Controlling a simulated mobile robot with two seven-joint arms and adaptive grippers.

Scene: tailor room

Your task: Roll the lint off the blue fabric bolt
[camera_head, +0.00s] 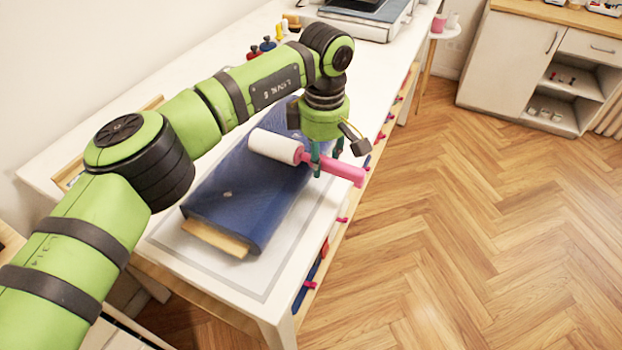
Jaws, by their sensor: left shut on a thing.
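The blue fabric bolt (238,201) lies flat on the white table, with a pale board end showing at its near edge. My left gripper (327,162) is shut on the pink handle of the lint roller (275,146). The white roller head is over the far part of the bolt; I cannot tell whether it touches. My left arm hides some of the bolt's far left side. My right gripper is not in view.
The white table (215,267) has a pale mat outline around the bolt. Red and blue spools (267,44) stand at the back, near a machine (365,18). Colored clips line the right table edge. Open wooden floor lies right, with a cabinet (540,65) beyond.

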